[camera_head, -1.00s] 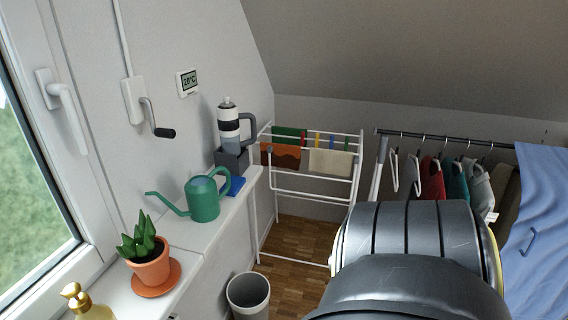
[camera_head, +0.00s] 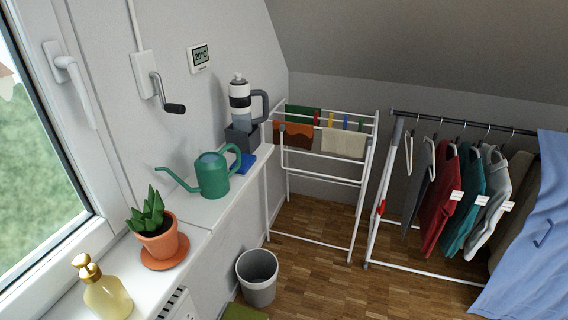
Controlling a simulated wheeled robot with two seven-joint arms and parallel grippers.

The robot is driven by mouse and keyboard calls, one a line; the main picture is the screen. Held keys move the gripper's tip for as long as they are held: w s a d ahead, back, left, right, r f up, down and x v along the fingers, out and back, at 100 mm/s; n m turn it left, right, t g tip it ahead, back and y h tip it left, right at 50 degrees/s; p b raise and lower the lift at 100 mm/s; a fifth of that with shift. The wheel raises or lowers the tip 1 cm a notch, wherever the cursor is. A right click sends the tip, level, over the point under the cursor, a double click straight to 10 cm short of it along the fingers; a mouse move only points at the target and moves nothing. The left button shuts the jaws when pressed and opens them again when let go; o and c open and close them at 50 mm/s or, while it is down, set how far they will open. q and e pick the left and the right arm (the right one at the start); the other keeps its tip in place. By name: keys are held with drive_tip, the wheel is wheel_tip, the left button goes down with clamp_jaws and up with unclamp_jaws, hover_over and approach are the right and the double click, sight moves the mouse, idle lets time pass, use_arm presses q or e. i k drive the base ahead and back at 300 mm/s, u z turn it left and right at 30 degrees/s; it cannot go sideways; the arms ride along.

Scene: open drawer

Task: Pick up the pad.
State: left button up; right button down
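A flat blue item (camera_head: 246,162), which looks like the pad, lies on the white window sill. It is partly hidden behind the green watering can (camera_head: 215,177), and a dark grey holder (camera_head: 240,138) with a bottle stands just behind it. Neither of my grippers is in the head view, so where they are relative to the blue item cannot be seen.
A potted succulent (camera_head: 157,246) and a gold soap bottle (camera_head: 107,298) stand on the near sill. A grey bin (camera_head: 257,277) is on the floor. A drying rack (camera_head: 325,175) and clothes rail (camera_head: 450,118) stand behind. The wooden floor between is clear.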

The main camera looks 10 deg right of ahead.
sight(248, 161)
drive_tip(key=z, duration=1.3)
drive_tip(key=i, duration=0.95)
drive_tip(key=u, duration=2.45)
